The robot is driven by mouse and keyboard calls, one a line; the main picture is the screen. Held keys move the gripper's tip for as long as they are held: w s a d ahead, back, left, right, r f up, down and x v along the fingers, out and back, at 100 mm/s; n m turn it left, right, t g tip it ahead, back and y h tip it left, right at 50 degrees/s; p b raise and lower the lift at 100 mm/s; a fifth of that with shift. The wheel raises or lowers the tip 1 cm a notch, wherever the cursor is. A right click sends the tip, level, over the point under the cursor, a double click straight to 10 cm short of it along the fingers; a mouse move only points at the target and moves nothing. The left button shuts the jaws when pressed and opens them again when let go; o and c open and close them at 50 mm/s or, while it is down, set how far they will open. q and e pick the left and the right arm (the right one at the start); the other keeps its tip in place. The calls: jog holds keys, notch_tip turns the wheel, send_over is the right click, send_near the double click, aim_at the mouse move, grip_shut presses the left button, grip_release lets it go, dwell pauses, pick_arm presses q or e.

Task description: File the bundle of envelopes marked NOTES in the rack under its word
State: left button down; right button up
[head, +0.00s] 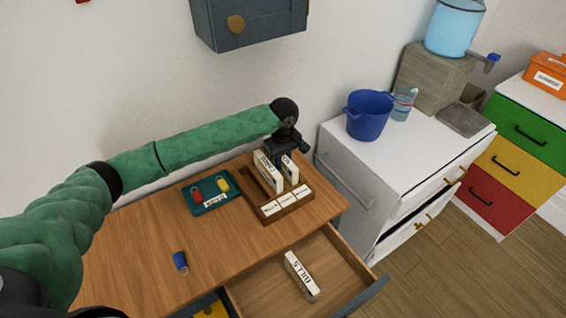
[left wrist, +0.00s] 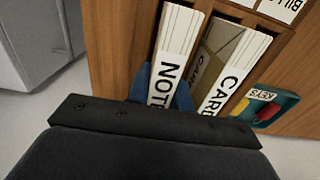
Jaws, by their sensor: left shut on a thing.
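The NOTES bundle (left wrist: 176,50) is a white block of envelopes with its word in black. My left gripper (head: 291,152) is shut on it, with a blue finger on each side in the left wrist view (left wrist: 162,88). The bundle (head: 291,172) stands upright at the right end of the wooden rack (head: 262,204) on the desk. It looks to be within the rack's right slot; I cannot tell whether it touches the slot's floor. The CARDS bundle (head: 267,172) stands beside it in the rack. The rack's front carries three word labels (head: 286,201), too small to read surely. My right gripper is not in view.
The BILLS bundle (head: 301,276) lies in the open drawer (head: 262,284). A teal KEYS tray (head: 211,204) and a small blue object (head: 180,262) are on the desk. A grey wall cabinet (head: 250,22) hangs above. A white cabinet with a blue pot (head: 369,116) stands to the right.

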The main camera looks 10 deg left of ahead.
pick_arm(q)
jog(key=c, duration=1.3)
grip_release()
jog(key=shift+f, duration=0.1)
jog(key=shift+o, duration=0.2)
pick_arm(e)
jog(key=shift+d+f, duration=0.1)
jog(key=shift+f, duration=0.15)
pick_arm(q)
jog(key=shift+r, duration=0.3)
notch_tip(320, 180, up, 11)
jog(key=b, duration=0.3)
jog(key=shift+f, duration=0.15)
jog(key=shift+r, duration=0.5)
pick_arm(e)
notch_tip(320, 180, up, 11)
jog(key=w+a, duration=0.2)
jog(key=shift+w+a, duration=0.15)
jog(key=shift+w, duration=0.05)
